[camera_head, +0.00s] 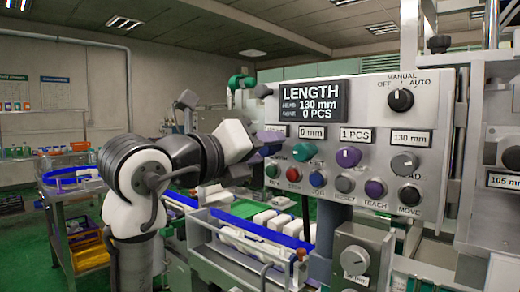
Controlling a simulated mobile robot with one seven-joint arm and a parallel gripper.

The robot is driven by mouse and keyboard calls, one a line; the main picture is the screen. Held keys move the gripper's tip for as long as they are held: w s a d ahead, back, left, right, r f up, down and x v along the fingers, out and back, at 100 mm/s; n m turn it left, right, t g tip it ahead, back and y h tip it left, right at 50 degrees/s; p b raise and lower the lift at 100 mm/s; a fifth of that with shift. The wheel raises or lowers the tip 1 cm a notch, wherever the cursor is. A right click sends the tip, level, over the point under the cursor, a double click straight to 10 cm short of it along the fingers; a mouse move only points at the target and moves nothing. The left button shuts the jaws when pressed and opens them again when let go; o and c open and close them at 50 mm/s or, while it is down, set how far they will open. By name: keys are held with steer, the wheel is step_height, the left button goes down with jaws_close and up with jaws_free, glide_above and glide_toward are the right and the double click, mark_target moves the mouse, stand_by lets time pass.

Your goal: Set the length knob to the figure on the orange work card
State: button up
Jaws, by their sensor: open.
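The control panel (440,110) fills the right of the head view. Its display (313,101) reads LENGTH, 130 mm and 0 PCS. Below are a green knob (305,151), a purple knob (348,157) and a grey knob (405,163). Small labels above them read 0 mm, 1 PCS and 130 mm; the grey knob sits under the 130 mm label. Which knob sets length is not plainly marked. My gripper (270,143) is open at the panel's left edge, left of the green knob; contact cannot be told. I cannot make out an orange work card.
A MANUAL/OFF/AUTO selector (400,99) is at the panel's top right. Several small buttons, one red (294,175), line its lower edge. A lower dial (355,260) and a conveyor with white packs (265,218) stand below. A cart (70,215) stands at left.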

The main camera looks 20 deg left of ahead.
steer(key=b+v, duration=0.1)
steer(key=v, duration=1.2)
steer(key=shift+s+b, duration=0.4)
steer(key=shift+a, duration=0.1)
